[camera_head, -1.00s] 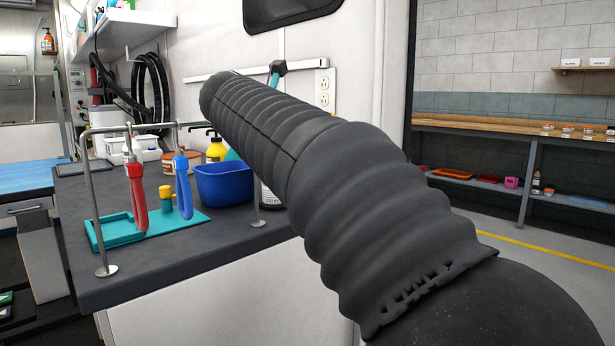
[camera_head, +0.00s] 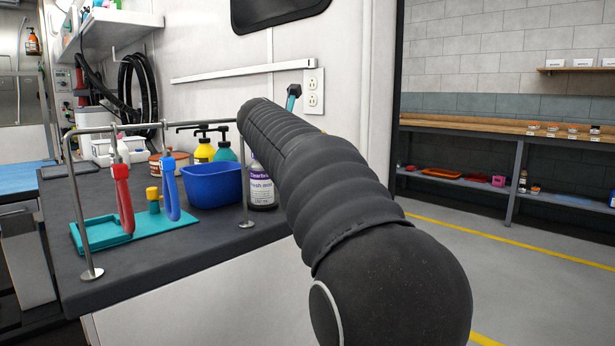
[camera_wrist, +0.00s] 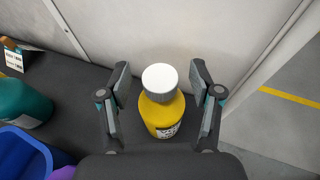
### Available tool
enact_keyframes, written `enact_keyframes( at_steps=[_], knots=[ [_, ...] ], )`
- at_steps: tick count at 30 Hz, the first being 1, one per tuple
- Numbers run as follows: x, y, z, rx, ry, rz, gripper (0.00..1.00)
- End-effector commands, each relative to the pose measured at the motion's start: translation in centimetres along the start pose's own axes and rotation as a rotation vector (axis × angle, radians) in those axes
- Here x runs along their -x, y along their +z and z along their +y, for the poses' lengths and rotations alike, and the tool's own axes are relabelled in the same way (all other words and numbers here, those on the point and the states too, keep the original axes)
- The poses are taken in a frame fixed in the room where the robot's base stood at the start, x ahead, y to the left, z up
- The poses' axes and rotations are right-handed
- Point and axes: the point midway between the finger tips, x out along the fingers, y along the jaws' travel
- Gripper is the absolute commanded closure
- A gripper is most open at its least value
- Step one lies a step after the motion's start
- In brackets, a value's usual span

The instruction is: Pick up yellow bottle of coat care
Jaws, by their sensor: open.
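A yellow bottle (camera_wrist: 162,116) with a white cap and a grey collar stands upright on the dark counter in the wrist view. Part of a white label shows on its near side. My gripper (camera_wrist: 160,82) is open, with one finger on each side of this bottle. Gaps show between the fingers and the bottle. A different yellow bottle (camera_head: 204,151) with a black pump stands farther left in the head view.
A blue tub (camera_head: 212,186), a teal bottle (camera_head: 224,152) and a white-and-purple bottle (camera_head: 262,188) stand left of my arm. A metal rail holds red clippers (camera_head: 123,197) and blue clippers (camera_head: 170,192). The wall is close behind the yellow bottle; the counter edge is to its right.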

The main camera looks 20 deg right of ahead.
Motion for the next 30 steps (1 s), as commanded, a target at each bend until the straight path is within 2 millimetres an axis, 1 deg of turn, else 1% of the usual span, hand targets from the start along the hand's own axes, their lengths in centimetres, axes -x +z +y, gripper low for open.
enact_keyframes(
  at_steps=[2,7,8,9,11,12,14,15,26,30],
  knots=[
    [-0.38,0.03,-0.02,-0.001,0.0,0.0,0.36],
    [-0.35,0.03,0.0,-0.001,0.001,0.0,0.36],
    [-0.35,0.03,0.0,-0.001,0.001,0.0,0.41],
    [-0.35,0.02,0.0,-0.001,0.001,0.0,0.51],
    [-0.34,0.02,0.0,-0.001,0.001,0.0,0.66],
    [-0.34,0.02,0.0,-0.001,0.001,0.0,0.76],
    [-0.33,0.02,0.0,-0.001,0.001,0.0,0.91],
    [-0.33,0.02,0.0,-0.001,0.001,0.0,1.0],
    [-0.28,0.12,-0.01,-0.001,0.001,-0.001,1.0],
    [-0.14,0.59,0.0,-0.002,0.001,-0.002,1.0]
  ],
)
